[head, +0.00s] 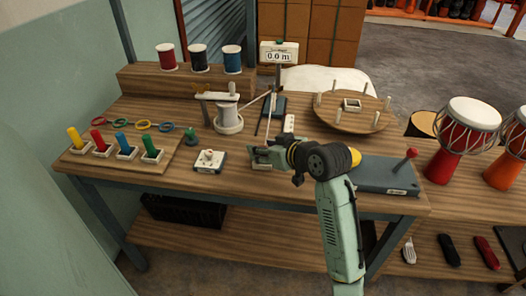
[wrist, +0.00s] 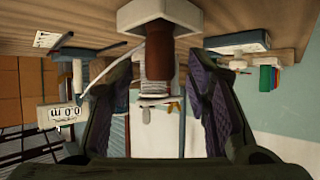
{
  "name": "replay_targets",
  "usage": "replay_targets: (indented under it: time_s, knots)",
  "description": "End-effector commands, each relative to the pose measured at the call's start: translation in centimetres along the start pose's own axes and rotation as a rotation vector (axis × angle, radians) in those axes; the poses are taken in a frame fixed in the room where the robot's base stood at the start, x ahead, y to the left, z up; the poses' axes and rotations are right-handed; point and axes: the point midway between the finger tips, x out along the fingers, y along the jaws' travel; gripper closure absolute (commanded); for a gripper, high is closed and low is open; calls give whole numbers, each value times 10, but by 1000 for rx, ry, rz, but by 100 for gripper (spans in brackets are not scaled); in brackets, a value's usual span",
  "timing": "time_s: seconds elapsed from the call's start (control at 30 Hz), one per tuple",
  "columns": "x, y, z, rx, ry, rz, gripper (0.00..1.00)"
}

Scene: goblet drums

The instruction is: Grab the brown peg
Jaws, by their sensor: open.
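The brown peg (wrist: 159,55) stands in a white square base (wrist: 160,14) in the wrist view, which looks upside down. The peg is between the two open fingers of my gripper (wrist: 163,78), with a visible gap on each side. In the head view my gripper (head: 264,154) is low over the front middle of the wooden table (head: 240,185). There it hides the peg, and only a bit of the white base (head: 262,167) shows below the fingers.
Yellow, red, blue and green pegs (head: 150,148) stand in white bases at the left. A white switch box (head: 209,160) is left of my gripper. A spool stand (head: 228,118) and a round wooden board (head: 350,112) are behind. A grey lever box (head: 385,175) is at the right.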

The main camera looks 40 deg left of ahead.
Motion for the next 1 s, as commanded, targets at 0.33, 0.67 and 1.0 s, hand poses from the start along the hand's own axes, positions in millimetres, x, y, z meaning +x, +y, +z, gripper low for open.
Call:
replay_targets:
  time_s: [0.33, 0.67, 1.0]
  knots:
    - [9, 0, 1, 0, 0, 1, 57]
    - [9, 0, 1, 0, 0, 1, 79]
    - [8, 0, 1, 0, 0, 1, 100]
